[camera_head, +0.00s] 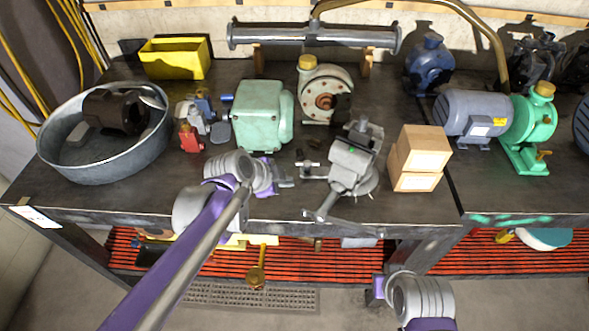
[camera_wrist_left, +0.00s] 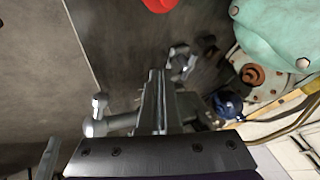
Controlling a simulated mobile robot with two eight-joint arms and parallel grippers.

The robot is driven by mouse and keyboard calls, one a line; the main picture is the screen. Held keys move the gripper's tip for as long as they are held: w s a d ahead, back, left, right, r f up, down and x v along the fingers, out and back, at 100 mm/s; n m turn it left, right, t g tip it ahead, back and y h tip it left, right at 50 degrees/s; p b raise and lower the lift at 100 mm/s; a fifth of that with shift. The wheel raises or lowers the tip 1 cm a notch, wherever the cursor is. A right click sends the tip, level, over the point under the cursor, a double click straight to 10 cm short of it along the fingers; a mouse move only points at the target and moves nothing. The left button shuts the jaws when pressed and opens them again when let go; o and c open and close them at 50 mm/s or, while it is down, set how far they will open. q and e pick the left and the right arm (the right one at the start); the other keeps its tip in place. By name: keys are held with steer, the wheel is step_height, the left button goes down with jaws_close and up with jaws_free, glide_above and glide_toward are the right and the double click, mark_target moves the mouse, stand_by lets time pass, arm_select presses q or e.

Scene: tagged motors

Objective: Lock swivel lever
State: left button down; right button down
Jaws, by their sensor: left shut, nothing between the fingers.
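A grey-green bench vise (camera_head: 352,160) stands on the dark workbench (camera_head: 120,200), with its long handle bar (camera_head: 345,223) towards the front edge. Small metal lever parts (camera_head: 312,171) lie at its left side; I cannot tell which is the swivel lever. My left gripper (camera_head: 287,183) is shut and empty, just left of these parts, pointing right. In the left wrist view its fingers (camera_wrist_left: 158,100) are together. A metal bar with a ball end (camera_wrist_left: 98,115) shows left of them. My right gripper (camera_head: 376,288) is low in front of the bench, its fingers unclear.
A mint-green motor housing (camera_head: 262,117) and a flanged pump (camera_head: 325,95) stand behind the left gripper. Cardboard boxes (camera_head: 417,158) stand right of the vise. A red bottle-like item (camera_head: 189,138) and a round metal tub (camera_head: 60,165) are at the left.

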mark_target(307, 167)
arm_select(q)
steer(key=x, duration=0.4)
steer(key=w, duration=0.3)
steer(key=shift+w+d+r, duration=0.1)
steer(key=shift+w+r, duration=0.1)
steer(key=shift+w, duration=0.45)
arm_select(e)
steer(key=shift+r, duration=0.15)
